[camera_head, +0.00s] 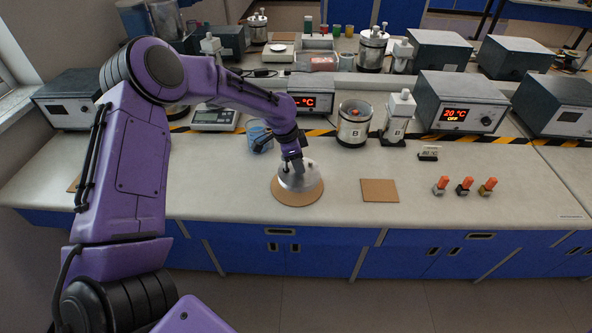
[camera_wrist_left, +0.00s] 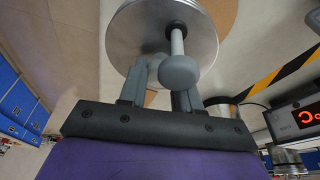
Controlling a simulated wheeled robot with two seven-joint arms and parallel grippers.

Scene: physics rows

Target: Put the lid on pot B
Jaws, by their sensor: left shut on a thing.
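The lid (camera_head: 302,179) is a round silver metal disc with a grey knob on a thin stem. It is at a round brown mat (camera_head: 293,201) near the front of the bench; I cannot tell whether it touches the mat. My left gripper (camera_head: 291,166) is shut on the lid's handle. In the left wrist view the lid (camera_wrist_left: 130,35) shows beyond the fingers (camera_wrist_left: 160,85), with the knob (camera_wrist_left: 180,72) close to them. Pot B (camera_head: 353,127) is a metal pot labelled B, open at the top with something red inside, behind and right of the lid. My right gripper is not in view.
A white-topped bottle-like device (camera_head: 398,114) marked B stands right of pot B. A heater box (camera_head: 460,108) reads 20 °C. A square brown mat (camera_head: 379,190) lies bare. Small orange-topped items (camera_head: 464,186) stand at right.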

